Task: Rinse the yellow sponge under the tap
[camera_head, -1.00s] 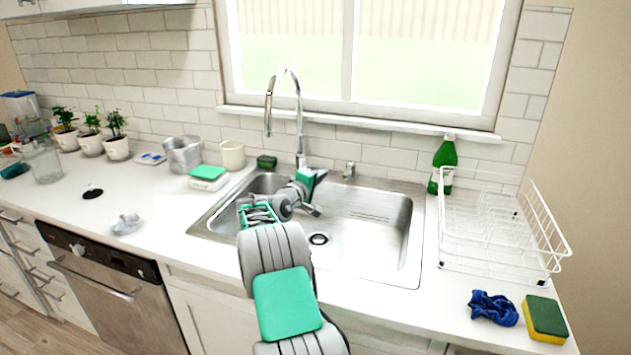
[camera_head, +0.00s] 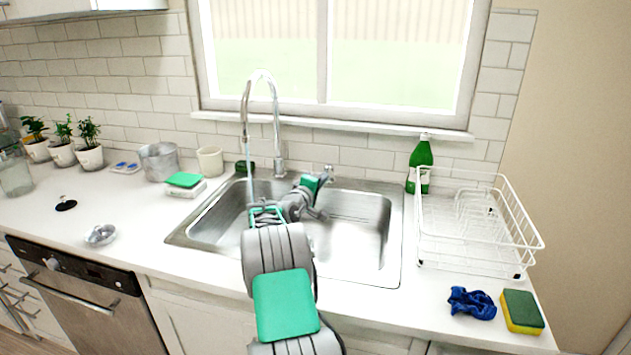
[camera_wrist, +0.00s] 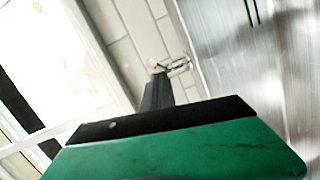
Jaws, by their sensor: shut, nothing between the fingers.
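The yellow sponge (camera_head: 522,313), with a green top, lies on the counter's front right corner. The tap (camera_head: 275,120) is a tall curved spout behind the sink (camera_head: 390,235). A thin stream of water (camera_head: 249,165) runs down from it. The small tap lever (camera_head: 328,171) stands right of the spout, and it shows in the wrist view (camera_wrist: 172,65). My gripper (camera_head: 322,186) is over the back of the sink, close to the lever. In the wrist view, my gripper (camera_wrist: 158,90) is shut and empty, pointing towards the lever; I cannot tell whether it touches.
A blue cloth (camera_head: 472,303) lies left of the sponge. A white wire dish rack (camera_head: 470,268) and a green bottle (camera_head: 420,165) stand right of the sink. A green-topped white item (camera_head: 184,182), a metal bucket (camera_head: 159,161) and a cup (camera_head: 210,161) are at the left.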

